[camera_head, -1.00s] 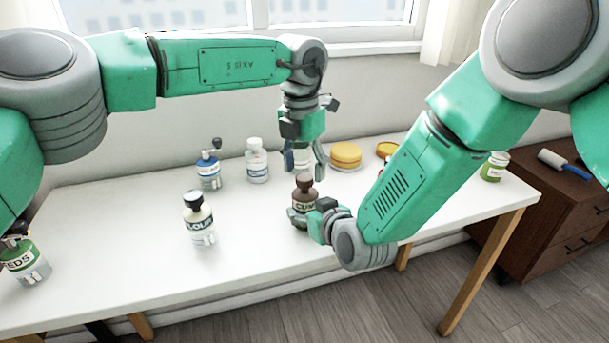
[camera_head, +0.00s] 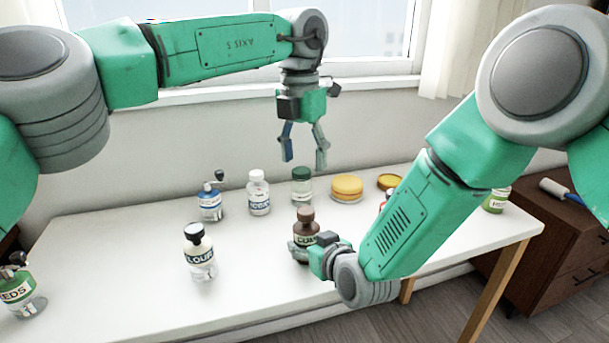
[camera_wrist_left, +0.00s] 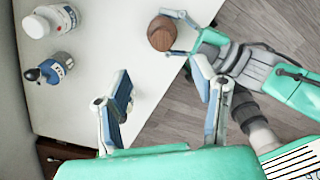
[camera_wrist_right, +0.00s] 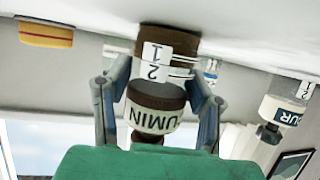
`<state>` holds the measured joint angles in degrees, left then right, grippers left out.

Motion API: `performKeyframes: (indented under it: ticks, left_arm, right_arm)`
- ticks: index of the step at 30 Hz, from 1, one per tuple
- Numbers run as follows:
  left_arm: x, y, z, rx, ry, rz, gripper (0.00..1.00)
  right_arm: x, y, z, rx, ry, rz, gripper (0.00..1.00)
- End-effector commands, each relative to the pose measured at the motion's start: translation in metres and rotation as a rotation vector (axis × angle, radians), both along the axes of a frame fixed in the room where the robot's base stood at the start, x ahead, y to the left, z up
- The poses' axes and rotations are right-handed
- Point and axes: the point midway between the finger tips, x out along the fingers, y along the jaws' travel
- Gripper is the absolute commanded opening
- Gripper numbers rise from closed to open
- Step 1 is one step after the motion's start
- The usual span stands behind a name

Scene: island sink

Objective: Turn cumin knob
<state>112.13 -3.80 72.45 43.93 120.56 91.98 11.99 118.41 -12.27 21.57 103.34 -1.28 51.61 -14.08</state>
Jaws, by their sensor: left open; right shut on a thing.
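The cumin jar (camera_head: 304,240) stands upright on the white table, with its brown knob (camera_head: 306,214) on top. My right gripper (camera_head: 303,252) is shut around the jar's body from the front right. In the right wrist view the picture is upside down, and the jar (camera_wrist_right: 152,115) sits between the two fingers with its CUMIN label showing. My left gripper (camera_head: 303,158) is open and empty, raised well above the jar and slightly behind it. In the left wrist view the brown knob (camera_wrist_left: 162,33) lies beyond the open fingers.
A flour jar (camera_head: 200,258), a blue-lidded jar (camera_head: 210,207), a white-lidded jar (camera_head: 258,198) and a green-lidded jar (camera_head: 302,190) stand nearby. A yellow round container (camera_head: 346,188) sits behind right. A green-labelled jar (camera_head: 18,295) is at far left. The front table is clear.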

Motion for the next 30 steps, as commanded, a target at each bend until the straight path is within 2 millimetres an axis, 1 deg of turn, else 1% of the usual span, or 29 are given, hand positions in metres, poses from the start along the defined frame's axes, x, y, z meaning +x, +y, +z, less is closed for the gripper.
performKeyframes:
  ticks: [5, 8, 11, 15, 18, 22, 24, 26, 29, 30]
  left_arm:
    - [0.001, 0.0, -0.001, 0.001, -0.006, 0.001, 0.53]
    - [0.01, 0.004, -0.003, 0.001, -0.051, 0.011, 0.53]
    - [0.03, 0.011, -0.008, 0.003, -0.155, 0.027, 0.53]
    - [0.07, 0.026, -0.015, -0.012, -0.371, 0.034, 0.53]
    - [0.095, 0.038, -0.017, -0.039, -0.527, 0.01, 0.53]
    - [0.117, 0.05, -0.021, -0.1, -0.693, -0.049, 0.53]
    - [0.123, 0.056, -0.023, -0.145, -0.763, -0.092, 0.53]
    - [0.124, 0.06, -0.027, -0.187, -0.811, -0.136, 0.53]
    - [0.118, 0.066, -0.034, -0.277, -0.867, -0.21, 0.53]
    - [0.113, 0.068, -0.038, -0.315, -0.881, -0.243, 0.53]
  right_arm:
    - [-0.001, 0.0, -0.001, -0.001, 0.003, 0.001, 0.15]
    - [-0.001, 0.0, -0.001, -0.001, 0.003, 0.001, 0.15]
    - [-0.001, 0.0, -0.001, -0.001, 0.003, 0.001, 0.15]
    - [-0.001, 0.0, -0.001, -0.001, 0.003, 0.001, 0.15]
    - [-0.001, 0.0, -0.001, -0.001, 0.003, 0.001, 0.15]
    - [-0.001, 0.0, -0.001, -0.001, 0.003, 0.001, 0.15]
    - [-0.001, 0.0, -0.001, -0.001, 0.002, 0.001, 0.15]
    - [-0.001, 0.0, -0.001, -0.001, 0.002, 0.001, 0.15]
    - [-0.001, 0.0, -0.001, -0.001, 0.002, 0.001, 0.15]
    - [-0.001, 0.0, -0.001, -0.001, 0.002, 0.001, 0.15]
